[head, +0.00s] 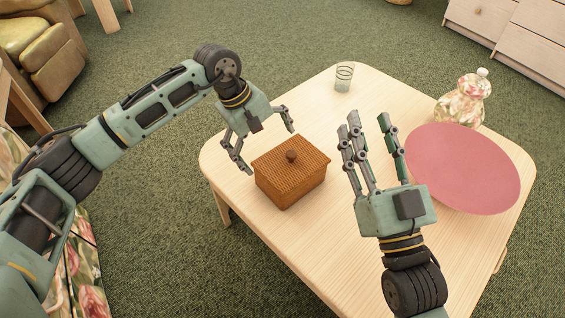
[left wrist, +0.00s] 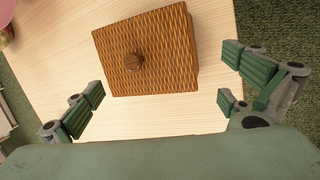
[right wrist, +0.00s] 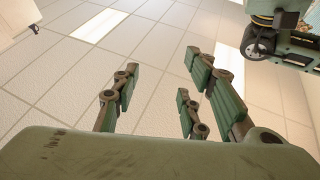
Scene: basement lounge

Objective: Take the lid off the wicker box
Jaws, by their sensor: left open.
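A brown wicker box (head: 284,190) stands on the light wooden table (head: 240,193). Its woven lid (head: 278,166) is on, with a round dark knob (head: 291,156) in the middle. The lid (left wrist: 168,70) and knob (left wrist: 134,62) also show from above in the left wrist view. My left gripper (head: 264,143) is open and empty, above and just behind the box at its left side, not touching it. My right gripper (head: 370,138) is open and empty to the right of the box, fingers pointing up. In the right wrist view it faces the ceiling.
A pink round mat (head: 463,168) lies at the table's right side. A striped glass (head: 344,77) stands at the far corner. The table around the box is clear. An armchair (head: 40,55) is at the back left.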

